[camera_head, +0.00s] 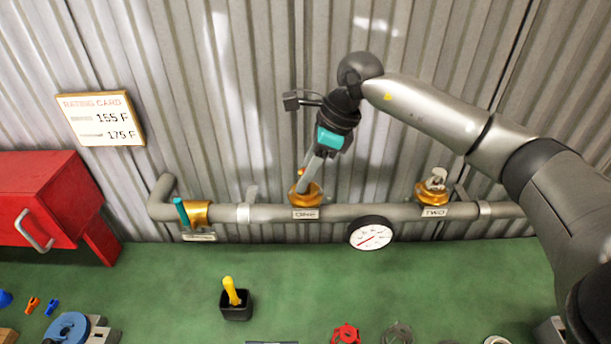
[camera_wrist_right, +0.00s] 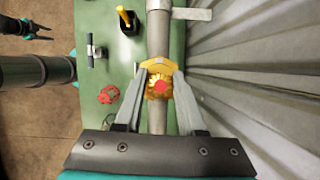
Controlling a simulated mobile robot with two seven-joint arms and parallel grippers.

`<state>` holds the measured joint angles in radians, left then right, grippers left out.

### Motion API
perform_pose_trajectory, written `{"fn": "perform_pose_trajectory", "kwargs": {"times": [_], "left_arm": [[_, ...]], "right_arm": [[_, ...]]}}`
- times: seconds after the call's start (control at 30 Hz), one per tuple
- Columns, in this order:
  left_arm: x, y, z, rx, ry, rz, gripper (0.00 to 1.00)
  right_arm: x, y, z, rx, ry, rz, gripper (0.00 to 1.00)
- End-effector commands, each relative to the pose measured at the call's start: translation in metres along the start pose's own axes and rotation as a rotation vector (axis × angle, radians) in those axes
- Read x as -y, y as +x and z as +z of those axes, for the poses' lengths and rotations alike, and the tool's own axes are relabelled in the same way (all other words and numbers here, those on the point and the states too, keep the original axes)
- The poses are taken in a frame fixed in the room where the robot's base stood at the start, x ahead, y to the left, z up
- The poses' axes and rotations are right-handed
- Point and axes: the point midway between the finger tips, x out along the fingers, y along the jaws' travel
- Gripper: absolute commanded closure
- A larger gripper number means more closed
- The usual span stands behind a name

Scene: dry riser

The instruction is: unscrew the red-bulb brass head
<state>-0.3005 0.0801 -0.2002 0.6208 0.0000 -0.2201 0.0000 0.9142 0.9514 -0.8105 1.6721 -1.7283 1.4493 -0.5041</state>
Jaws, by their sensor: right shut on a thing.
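The red-bulb brass head (camera_wrist_right: 160,86) sits on a brass fitting on the grey pipe, with its red centre facing the right wrist camera. In the head view this brass fitting (camera_head: 304,198) is above a label that seems to read "One". My right gripper (camera_head: 312,168) reaches down to it from above, and its fingers hide most of the head there. In the wrist view the right gripper (camera_wrist_right: 158,95) has one finger on each side of the head, shut on it. A dark gripper, seemingly my left (camera_wrist_right: 28,28), shows small at the wrist view's upper left, its jaws unclear.
The pipe (camera_head: 345,211) runs along the corrugated wall. A pressure gauge (camera_head: 370,234) and a second brass fitting (camera_head: 432,195), labelled "TWO", are to the right. A teal-handled valve (camera_head: 196,213) is left. A black cup (camera_head: 236,308) with a yellow-handled tool stands on the green bench.

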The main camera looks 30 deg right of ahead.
Motion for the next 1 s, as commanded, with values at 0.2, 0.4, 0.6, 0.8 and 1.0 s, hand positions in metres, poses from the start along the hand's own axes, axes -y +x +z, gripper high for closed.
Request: {"fn": "perform_pose_trajectory", "kwargs": {"times": [0.2,0.4,0.6,0.8,1.0], "left_arm": [[0.0,0.007,0.001,0.0,0.0,0.0,0.5],[0.0,0.007,0.001,0.0,0.0,-0.001,0.5],[0.0,0.007,0.001,0.0,0.0,-0.001,0.5],[0.0,0.015,0.001,0.0,0.0,-0.001,0.5],[0.0,0.022,0.002,0.0,0.0,-0.001,0.5]], "right_arm": [[0.001,0.0,0.001,0.002,-0.158,0.063,1.0],[0.0,-0.001,0.001,0.001,-0.186,0.075,1.0],[0.0,-0.001,0.001,0.001,-0.193,0.078,1.0],[0.001,0.0,0.001,0.002,-0.344,0.14,1.0],[0.001,0.0,0.001,0.002,-0.538,0.22,1.0]]}}
